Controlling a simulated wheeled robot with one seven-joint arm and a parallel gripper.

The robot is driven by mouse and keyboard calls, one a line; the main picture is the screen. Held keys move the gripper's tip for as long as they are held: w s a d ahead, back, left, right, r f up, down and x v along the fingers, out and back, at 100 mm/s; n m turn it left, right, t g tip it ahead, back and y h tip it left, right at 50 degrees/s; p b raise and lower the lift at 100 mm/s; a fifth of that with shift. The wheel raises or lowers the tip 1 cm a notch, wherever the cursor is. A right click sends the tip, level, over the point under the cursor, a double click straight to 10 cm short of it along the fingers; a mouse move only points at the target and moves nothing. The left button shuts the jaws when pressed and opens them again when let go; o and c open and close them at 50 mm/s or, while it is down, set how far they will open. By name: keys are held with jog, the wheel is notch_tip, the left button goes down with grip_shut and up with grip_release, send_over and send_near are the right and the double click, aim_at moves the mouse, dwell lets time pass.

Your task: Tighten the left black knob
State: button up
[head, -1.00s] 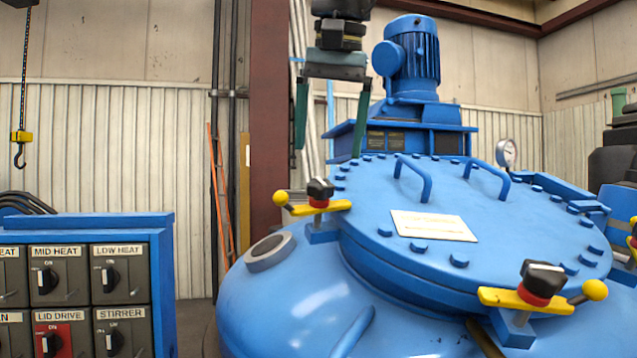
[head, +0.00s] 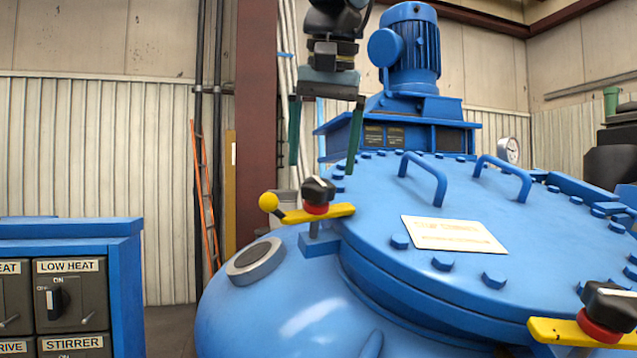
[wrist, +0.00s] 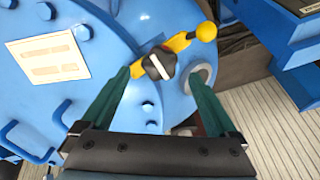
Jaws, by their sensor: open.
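The left black knob (head: 318,190) sits on a red collar above a yellow clamp bar (head: 330,213) with a yellow ball end, at the left edge of the blue lid. In the wrist view the knob (wrist: 158,66) shows a white line on its top and lies between and beyond my fingertips. My gripper (head: 325,170) is open with green fingers pointing down, above and around the knob's position in the head view. It is empty; the wrist view also shows the open fingers (wrist: 165,85). I cannot tell exactly how high the fingertips are above the knob.
A second black knob (head: 610,305) on a yellow clamp is at the lower right. Lid handles (head: 425,178), a motor (head: 410,50) and a gauge (head: 509,149) stand on or behind the lid. A control cabinet (head: 75,280) is at the left. A round port (head: 255,258) is below the left knob.

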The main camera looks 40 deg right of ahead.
aim_at(319, 182)
jog(key=shift+x, duration=2.55)
jog(key=shift+r, duration=0.1)
jog(key=c, duration=1.4)
jog(key=shift+o, duration=0.2)
